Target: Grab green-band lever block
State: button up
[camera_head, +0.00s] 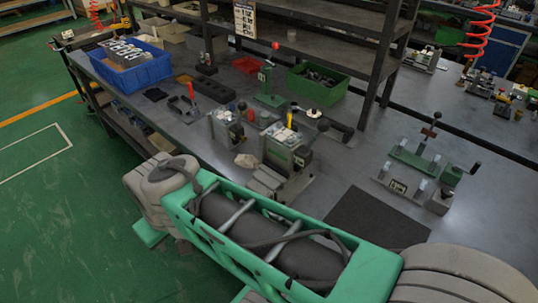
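Two grey valve blocks stand side by side near the table's front edge: a left block (226,127) and a right block (281,150). The right block shows greenish colour on its upper part, but at this size I cannot tell for certain that it is a green-band lever block. Small upright coloured parts show by the blocks, including a yellow one (289,119). On the right, a green fixture (412,160) has upright posts and dark knobs. My gripper is not in view; my green and grey arm crosses the foreground and hides part of the table's front.
A blue crate (150,74) with grey parts stands at the back left. A green bin (318,86) and a small red tray (246,65) stand behind the blocks. A dark mat (372,221) lies bare at front right. Shelf posts rise at the table's rear.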

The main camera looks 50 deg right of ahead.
aim_at(273, 148)
jog(key=z, duration=0.05)
jog(key=k, duration=1.15)
jog(key=z, duration=0.1)
